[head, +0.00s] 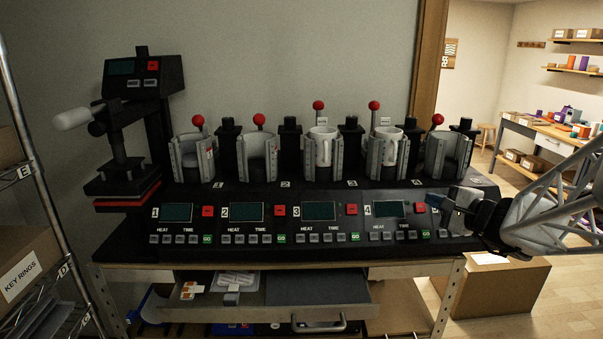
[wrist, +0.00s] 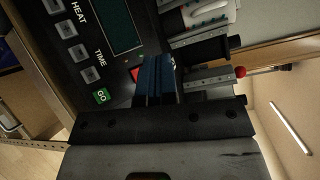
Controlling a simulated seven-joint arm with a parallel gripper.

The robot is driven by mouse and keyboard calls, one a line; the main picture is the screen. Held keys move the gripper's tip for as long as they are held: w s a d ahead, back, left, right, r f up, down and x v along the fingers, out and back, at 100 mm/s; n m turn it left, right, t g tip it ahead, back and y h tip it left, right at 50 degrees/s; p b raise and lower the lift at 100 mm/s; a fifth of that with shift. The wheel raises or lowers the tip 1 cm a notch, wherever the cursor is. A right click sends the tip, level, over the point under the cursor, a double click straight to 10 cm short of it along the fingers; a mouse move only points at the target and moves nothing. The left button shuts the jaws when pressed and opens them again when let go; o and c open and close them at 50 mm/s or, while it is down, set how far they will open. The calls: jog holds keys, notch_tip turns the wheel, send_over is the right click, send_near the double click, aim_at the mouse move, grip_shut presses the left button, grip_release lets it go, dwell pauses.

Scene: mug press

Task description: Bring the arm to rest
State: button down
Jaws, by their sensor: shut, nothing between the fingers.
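My gripper (head: 436,201) is at the right end of the mug press (head: 240,200), in front of its control panel between the fourth panel and the press's right end. In the wrist view my gripper (wrist: 156,68) shows its dark blue fingers shut together with nothing between them. A green GO button (wrist: 102,96) and a HEAT and TIME panel lie beside the fingers there. My arm reaches in from the right edge of the head view. Whether the fingertips touch the panel I cannot tell.
White mugs stand in the third (head: 323,147) and fourth (head: 385,146) holders; red-knobbed levers rise behind the holders. A flat press (head: 130,180) stands at left. An open drawer (head: 310,290) is below. A box (head: 495,285) stands on the floor at right.

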jog(key=s+a+f+n+g, duration=0.3)
jog(key=s+a+n+g, duration=0.55)
jog(key=s+a, duration=0.6)
jog(key=s+f+n+g+h, duration=0.3)
jog(key=s+n+h, duration=0.3)
jog(key=s, duration=0.8)
jog(key=h, duration=0.2)
jog(key=shift+s+f+h, duration=0.15)
jog(key=shift+s+h, duration=0.15)
jog(key=shift+n+g, duration=0.25)
